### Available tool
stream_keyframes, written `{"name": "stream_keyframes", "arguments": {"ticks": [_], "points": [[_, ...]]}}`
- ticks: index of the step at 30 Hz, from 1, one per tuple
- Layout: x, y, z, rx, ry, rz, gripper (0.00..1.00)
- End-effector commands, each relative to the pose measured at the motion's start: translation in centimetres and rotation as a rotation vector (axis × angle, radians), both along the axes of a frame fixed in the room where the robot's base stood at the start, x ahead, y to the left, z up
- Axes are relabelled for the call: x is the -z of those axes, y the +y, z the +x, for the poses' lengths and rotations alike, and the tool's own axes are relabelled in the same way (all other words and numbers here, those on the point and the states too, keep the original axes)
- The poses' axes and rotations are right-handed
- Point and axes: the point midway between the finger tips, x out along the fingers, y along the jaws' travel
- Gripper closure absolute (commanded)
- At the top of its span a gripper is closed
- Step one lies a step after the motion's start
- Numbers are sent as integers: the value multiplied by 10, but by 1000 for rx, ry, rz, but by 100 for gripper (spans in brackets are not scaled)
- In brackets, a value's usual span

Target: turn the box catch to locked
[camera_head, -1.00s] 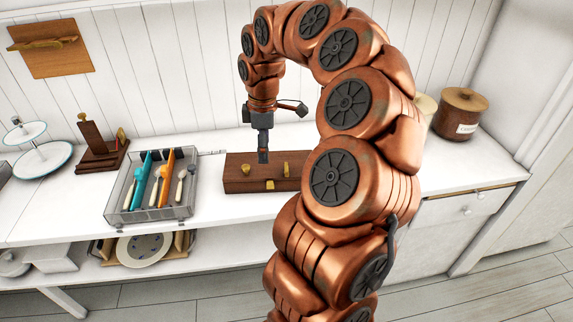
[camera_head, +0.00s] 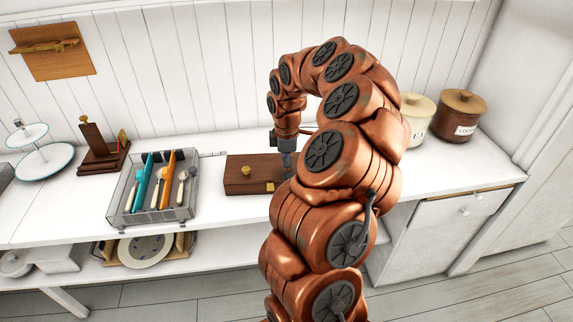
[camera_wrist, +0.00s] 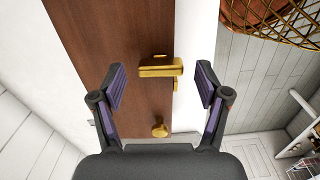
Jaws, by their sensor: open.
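The dark wooden box (camera_head: 238,182) lies on the white counter; it also fills the left middle of the wrist view (camera_wrist: 105,40). A round brass knob (camera_wrist: 159,130) stands nearer my gripper in that view. My gripper (camera_wrist: 160,84) is open, its fingers on either side of the catch with gaps showing. In the head view my gripper (camera_head: 287,166) is over the box's right part, which my arm partly hides.
A cutlery tray (camera_head: 152,216) stands left of the box. A wooden stand (camera_head: 103,158) and a tiered plate stand (camera_head: 43,162) are farther left. Two lidded canisters (camera_head: 461,114) stand at the back right. A wire basket (camera_wrist: 280,25) shows in the wrist view.

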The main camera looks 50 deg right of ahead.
Motion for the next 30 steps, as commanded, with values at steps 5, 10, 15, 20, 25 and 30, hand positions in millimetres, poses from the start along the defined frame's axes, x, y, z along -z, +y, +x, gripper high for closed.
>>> {"name": "stream_keyframes", "arguments": {"ticks": [5,10,15,20,25,30], "points": [[7,0,0,0,-1,0,25],[7,0,0,0,-1,0,26],[7,0,0,0,-1,0,44],[7,0,0,0,-1,0,60],[7,0,0,-1,-1,0,78],[7,0,0,1,-1,0,85]]}}
